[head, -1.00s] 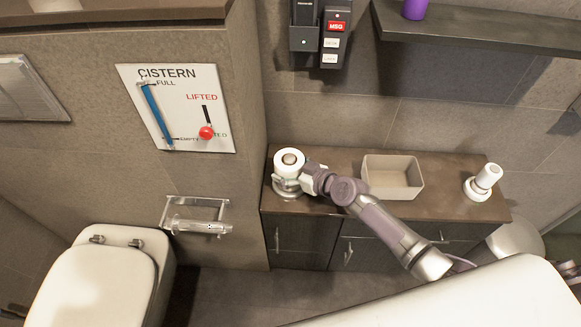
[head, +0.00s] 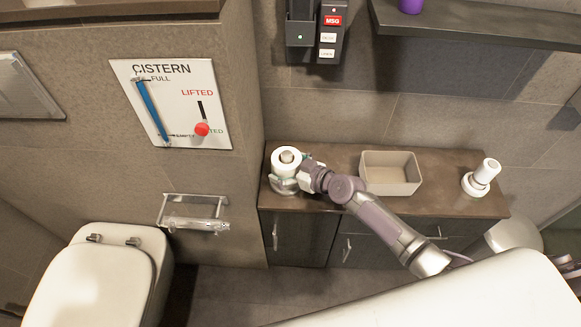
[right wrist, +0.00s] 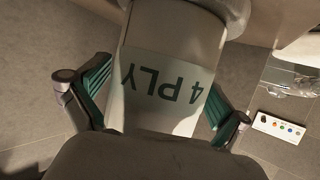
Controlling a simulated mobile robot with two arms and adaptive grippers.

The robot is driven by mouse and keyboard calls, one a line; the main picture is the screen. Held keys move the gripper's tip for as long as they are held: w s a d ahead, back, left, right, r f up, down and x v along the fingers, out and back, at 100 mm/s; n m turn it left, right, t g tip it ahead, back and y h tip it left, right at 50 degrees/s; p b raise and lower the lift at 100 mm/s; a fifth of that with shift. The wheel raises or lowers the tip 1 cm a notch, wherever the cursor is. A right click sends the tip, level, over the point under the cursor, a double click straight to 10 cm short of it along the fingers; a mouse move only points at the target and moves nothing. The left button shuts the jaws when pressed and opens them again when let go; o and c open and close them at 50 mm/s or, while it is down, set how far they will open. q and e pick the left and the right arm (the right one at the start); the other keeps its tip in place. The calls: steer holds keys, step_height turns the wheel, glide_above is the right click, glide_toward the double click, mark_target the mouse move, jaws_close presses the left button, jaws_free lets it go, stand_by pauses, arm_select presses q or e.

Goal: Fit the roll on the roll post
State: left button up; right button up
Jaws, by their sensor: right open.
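A white roll (head: 286,162) stands upright at the left end of the vanity counter, with a grey-brown round core end or post tip showing in its top. In the right wrist view the roll (right wrist: 165,85) carries a dark "4 PLY" print, upside down. My right gripper (head: 289,184) is around the lower part of the roll. Its green-padded fingers (right wrist: 155,103) are open, one on each side of the roll, with a gap at the left finger. How far down the roll sits on any post inside it is hidden. My left gripper is not in view.
A beige open bin (head: 390,188) stands mid-counter beyond my right arm. A white stand with a round base (head: 474,187) is at the counter's right end. A wall roll holder (head: 194,225), toilet (head: 105,285) and cistern panel (head: 172,105) are at left.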

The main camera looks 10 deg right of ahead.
steer(key=v, duration=1.2)
steer(key=shift+r, duration=0.1)
stand_by(0.4)
